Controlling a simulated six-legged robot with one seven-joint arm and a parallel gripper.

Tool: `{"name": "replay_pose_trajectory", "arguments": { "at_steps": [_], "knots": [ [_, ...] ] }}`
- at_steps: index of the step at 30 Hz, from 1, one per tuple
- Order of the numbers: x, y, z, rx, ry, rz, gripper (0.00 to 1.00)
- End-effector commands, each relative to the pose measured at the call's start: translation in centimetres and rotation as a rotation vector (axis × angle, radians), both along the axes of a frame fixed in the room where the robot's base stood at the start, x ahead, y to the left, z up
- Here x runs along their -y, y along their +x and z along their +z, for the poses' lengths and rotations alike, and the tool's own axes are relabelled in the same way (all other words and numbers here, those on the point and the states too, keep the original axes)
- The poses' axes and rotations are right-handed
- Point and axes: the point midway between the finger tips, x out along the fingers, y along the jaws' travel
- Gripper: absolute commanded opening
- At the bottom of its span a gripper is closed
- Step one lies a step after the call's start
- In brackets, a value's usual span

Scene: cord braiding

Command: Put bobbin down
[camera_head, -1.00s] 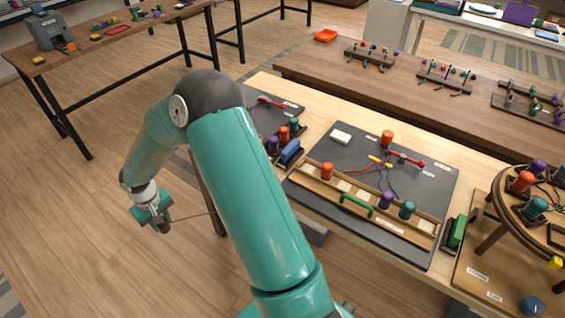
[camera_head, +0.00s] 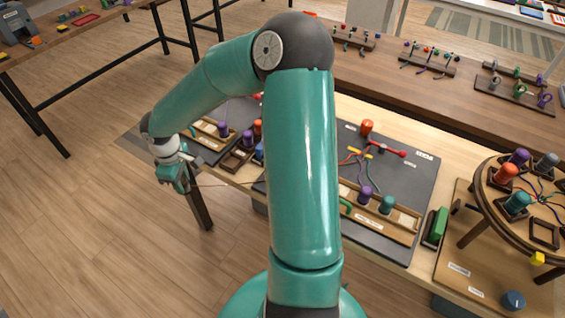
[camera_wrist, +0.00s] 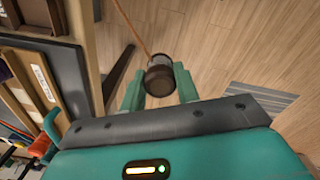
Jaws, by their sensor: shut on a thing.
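My gripper (camera_wrist: 158,78) is shut on a dark bobbin (camera_wrist: 160,82), which sits between its two green fingers. A thin brownish cord runs from the bobbin toward the top of the wrist view. In the head view my gripper (camera_head: 174,178) hangs over the floor, just off the left front edge of the work table; the bobbin is hard to make out there. The cord (camera_head: 222,185) stretches right toward the table. The near dark mat (camera_head: 415,180) carries a wooden bobbin rack (camera_head: 405,232) with a purple bobbin (camera_head: 365,194) and a teal bobbin (camera_head: 387,204).
A round wooden stand (camera_head: 480,205) at the right holds several bobbins and an empty square frame (camera_head: 545,235). My arm hides the table's middle. The left floor is clear.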

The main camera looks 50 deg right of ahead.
Motion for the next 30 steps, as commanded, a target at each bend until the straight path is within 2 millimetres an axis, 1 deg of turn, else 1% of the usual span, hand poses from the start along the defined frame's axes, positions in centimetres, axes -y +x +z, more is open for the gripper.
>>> {"name": "replay_pose_trajectory", "arguments": {
  "at_steps": [1,3,12,21,30],
  "knots": [
    [1.2,-0.8,0.8,-0.001,-0.001,0.029,0.08],
    [2.3,-1.8,1.9,-0.001,-0.002,0.088,0.08],
    [6.2,-6.2,6.1,-0.003,-0.004,0.330,0.08],
    [9.3,-11.0,9.5,-0.005,-0.005,0.557,0.08],
    [11.4,-16.2,12.2,-0.005,-0.006,0.785,0.08]
  ]
}}
